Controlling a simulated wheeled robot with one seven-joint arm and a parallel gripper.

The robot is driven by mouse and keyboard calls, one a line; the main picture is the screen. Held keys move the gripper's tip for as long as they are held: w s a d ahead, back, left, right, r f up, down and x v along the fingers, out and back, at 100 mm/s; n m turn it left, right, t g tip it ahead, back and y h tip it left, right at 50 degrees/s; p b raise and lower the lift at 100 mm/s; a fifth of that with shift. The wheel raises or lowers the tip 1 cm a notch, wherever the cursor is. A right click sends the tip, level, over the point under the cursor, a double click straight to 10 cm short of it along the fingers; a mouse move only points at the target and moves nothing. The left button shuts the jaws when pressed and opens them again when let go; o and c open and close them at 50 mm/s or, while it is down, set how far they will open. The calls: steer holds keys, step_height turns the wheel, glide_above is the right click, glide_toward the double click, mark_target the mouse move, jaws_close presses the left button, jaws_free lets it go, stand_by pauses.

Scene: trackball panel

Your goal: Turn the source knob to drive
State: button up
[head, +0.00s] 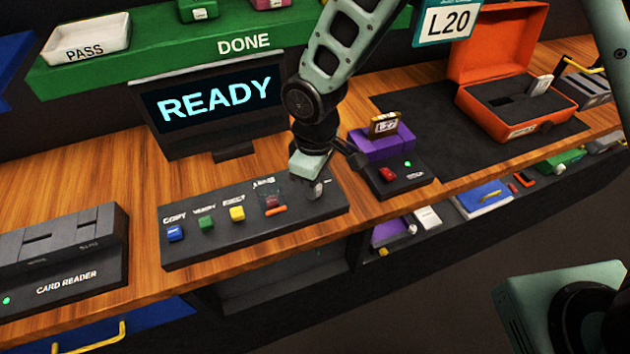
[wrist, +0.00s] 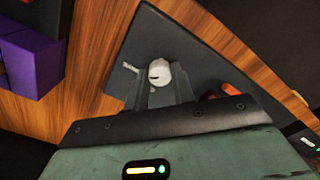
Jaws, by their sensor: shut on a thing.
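The source knob (wrist: 158,74) is a small pale grey knob with a dark mark, on the right end of the dark control panel (head: 215,252). In the head view the knob is mostly hidden behind my gripper (head: 316,188). In the wrist view my gripper (wrist: 165,92) points down at the panel with its fingers closed on the knob. A pale label mark beside the knob is too small to read. The word drive cannot be made out in either view.
The panel also carries blue (head: 175,233), green (head: 207,222), yellow (head: 237,214) and red (head: 272,202) buttons left of the knob. A screen reading READY (head: 215,100) stands behind. A purple block (head: 383,143) and an orange case (head: 520,110) are to the right.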

stand_by(0.4)
steer(key=o, duration=1)
steer(key=shift+r, duration=0.15)
step_height(320, 180, up, 17)
steer(key=shift+r+b, duration=0.1)
steer(key=shift+b, duration=1)
steer(key=s+d+f+m, duration=0.1)
steer(key=s+d, duration=0.2)
steer(key=s, duration=0.3)
steer(key=s+d+f+m, duration=0.1)
steer(key=s+d+m, duration=0.1)
steer(key=s, duration=0.4)
steer(key=s+d+f+m, duration=0.1)
steer(key=s+d, duration=0.4)
steer(key=s, duration=0.1)
steer(key=shift+s+f+y, duration=0.1)
steer(key=shift+s+y, duration=0.1)
steer(key=shift+y, duration=0.1)
